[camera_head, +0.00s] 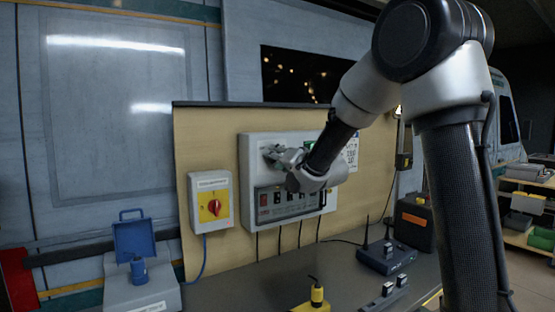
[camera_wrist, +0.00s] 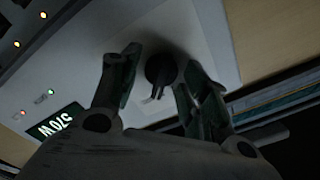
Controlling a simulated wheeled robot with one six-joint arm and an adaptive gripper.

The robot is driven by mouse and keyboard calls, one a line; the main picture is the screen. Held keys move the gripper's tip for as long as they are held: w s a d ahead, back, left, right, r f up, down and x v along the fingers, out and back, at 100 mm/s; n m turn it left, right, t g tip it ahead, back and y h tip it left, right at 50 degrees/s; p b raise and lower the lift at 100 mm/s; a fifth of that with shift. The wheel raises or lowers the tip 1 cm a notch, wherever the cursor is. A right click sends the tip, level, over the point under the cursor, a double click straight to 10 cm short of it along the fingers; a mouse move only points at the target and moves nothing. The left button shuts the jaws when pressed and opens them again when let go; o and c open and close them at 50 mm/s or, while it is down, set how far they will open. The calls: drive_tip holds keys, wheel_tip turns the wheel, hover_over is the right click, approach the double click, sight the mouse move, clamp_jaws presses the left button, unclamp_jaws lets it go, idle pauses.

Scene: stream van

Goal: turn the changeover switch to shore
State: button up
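A white electrical panel (camera_head: 252,146) is mounted on the tan board, with a dark lower section of switches. My gripper (camera_head: 272,156) is at the upper left of this panel. In the wrist view, a black rotary knob (camera_wrist: 160,70) sits on the white panel face between the two fingers of my gripper (camera_wrist: 160,88). The fingers are open, one on each side of the knob, with gaps showing. The knob's pointer end is towards the lower part of the picture. In the head view my gripper hides the knob; no position labels are readable.
A yellow-and-white box (camera_head: 211,201) with a red rotary knob is left of the panel. A lit green display (camera_wrist: 57,122) is near the knob.

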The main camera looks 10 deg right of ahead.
idle(0.3)
drive_tip(key=v, duration=1.2)
